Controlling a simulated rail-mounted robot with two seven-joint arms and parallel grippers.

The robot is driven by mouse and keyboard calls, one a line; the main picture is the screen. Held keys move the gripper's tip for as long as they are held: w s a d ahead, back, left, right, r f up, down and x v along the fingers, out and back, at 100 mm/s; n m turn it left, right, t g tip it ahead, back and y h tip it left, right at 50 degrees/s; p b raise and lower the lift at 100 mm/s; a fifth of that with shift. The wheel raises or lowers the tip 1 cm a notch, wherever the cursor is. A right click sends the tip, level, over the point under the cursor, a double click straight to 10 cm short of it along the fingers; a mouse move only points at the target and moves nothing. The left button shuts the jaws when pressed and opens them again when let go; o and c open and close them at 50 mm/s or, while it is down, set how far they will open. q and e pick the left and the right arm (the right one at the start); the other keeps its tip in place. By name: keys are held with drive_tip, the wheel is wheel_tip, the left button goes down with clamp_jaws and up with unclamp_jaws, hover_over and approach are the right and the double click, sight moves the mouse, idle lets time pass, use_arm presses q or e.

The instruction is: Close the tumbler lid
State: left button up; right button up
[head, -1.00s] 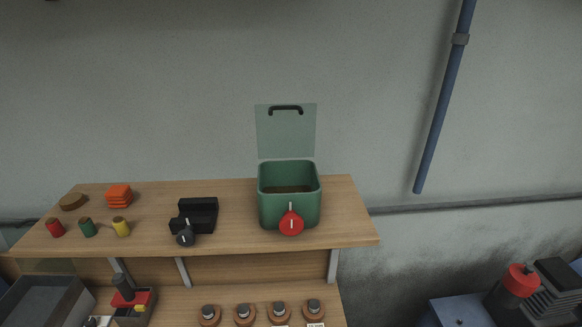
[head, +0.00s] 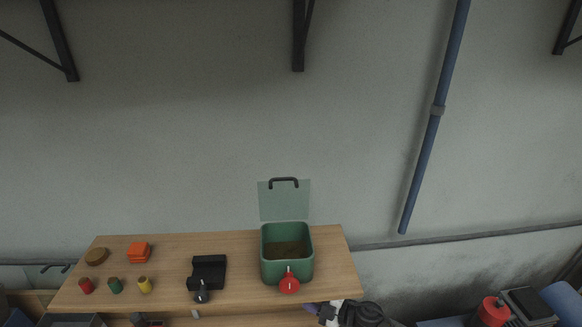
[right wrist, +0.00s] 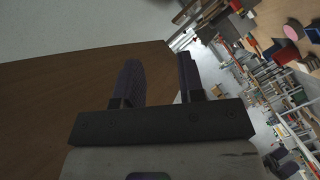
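The tumbler is a green open-topped box (head: 287,268) standing on the wooden shelf. Its lid (head: 285,203) stands upright at the back, open, with a dark handle (head: 284,182) along its top edge. A red round knob (head: 289,285) is on the box's front. Part of my right arm shows at the bottom of the head view, below and right of the box. In the right wrist view my right gripper (right wrist: 160,82) has its two dark fingers apart with nothing between them. A brown wooden surface lies beside it. My left gripper is not in view.
The wooden shelf (head: 235,290) also carries a black block (head: 208,270) with a dark knob (head: 202,295), orange stacked pieces (head: 138,252), a brown disc (head: 96,256) and small coloured cylinders (head: 115,285). A blue pipe (head: 424,150) runs down the wall at right. Wall brackets (head: 299,35) hang above.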

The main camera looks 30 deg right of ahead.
drive_tip(key=d+r+n+g+y+p, duration=0.15)
drive_tip(key=d+r+n+g, duration=0.3)
drive_tip(key=d, duration=0.45)
drive_tip(key=d+r+n+g+y+p, duration=0.1)
drive_tip(key=d+r+n+g+y, duration=0.2)
drive_tip(key=d+r, duration=0.45)
drive_tip(key=n+y+b, duration=0.4)
drive_tip(key=n+b, duration=0.3)
drive_tip(key=n, duration=0.2)
approach(295, 179)
use_arm(q)
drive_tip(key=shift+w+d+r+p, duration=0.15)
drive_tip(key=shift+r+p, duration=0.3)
drive_tip(key=shift+p, duration=1.8)
use_arm(e)
drive_tip(key=shift+t+h, duration=0.25)
drive_tip(key=shift+t, duration=0.2)
drive_tip(key=shift+x, duration=5.2)
drive_tip(key=shift+f, duration=0.2)
clamp_jaws()
